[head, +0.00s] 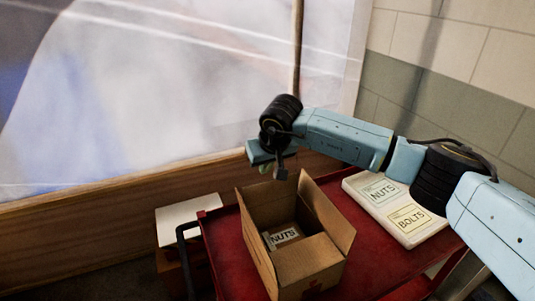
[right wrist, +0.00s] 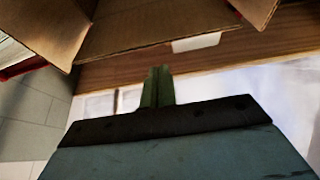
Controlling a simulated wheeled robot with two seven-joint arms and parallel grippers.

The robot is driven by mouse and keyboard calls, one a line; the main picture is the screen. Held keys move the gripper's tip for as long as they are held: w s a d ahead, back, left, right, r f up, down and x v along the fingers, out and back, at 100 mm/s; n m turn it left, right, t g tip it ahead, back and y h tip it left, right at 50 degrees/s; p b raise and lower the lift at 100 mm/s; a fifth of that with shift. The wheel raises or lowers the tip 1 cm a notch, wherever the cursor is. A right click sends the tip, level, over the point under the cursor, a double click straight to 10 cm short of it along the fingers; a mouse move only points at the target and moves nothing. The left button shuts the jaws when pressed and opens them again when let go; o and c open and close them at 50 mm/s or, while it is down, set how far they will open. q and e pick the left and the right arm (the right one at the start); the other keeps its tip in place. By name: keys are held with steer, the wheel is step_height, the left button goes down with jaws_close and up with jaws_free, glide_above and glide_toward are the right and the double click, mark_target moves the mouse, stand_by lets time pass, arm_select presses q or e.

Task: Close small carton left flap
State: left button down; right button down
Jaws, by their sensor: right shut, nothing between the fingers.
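The small open cardboard carton (head: 308,262) stands on a red cart top. Its left flap (head: 256,238) stands up along the left side, and its right flap (head: 328,216) stands up and leans outward. A pack labelled NUTS (head: 284,235) lies inside. My right gripper (head: 281,174) is shut and empty, above the carton's far left corner, seemingly apart from it. In the right wrist view the shut fingers (right wrist: 157,87) point toward brown carton flaps (right wrist: 140,33) at the top; which flap is which I cannot tell there. My left gripper is not in view.
A white tray with NUTS and BOLTS labels (head: 425,232) lies right of the carton on the red cart (head: 228,250). A white-topped box (head: 188,217) stands left of the cart. A wooden ledge and a large plastic-covered panel (head: 180,90) stand behind.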

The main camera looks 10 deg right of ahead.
mark_target(271, 194)
steer(key=shift+s+d+p, duration=0.2)
steer(key=shift+s, duration=0.6)
steer(key=shift+s+d+p, duration=0.15)
steer(key=shift+s+d, duration=0.05)
steer(key=shift+s, duration=0.6)
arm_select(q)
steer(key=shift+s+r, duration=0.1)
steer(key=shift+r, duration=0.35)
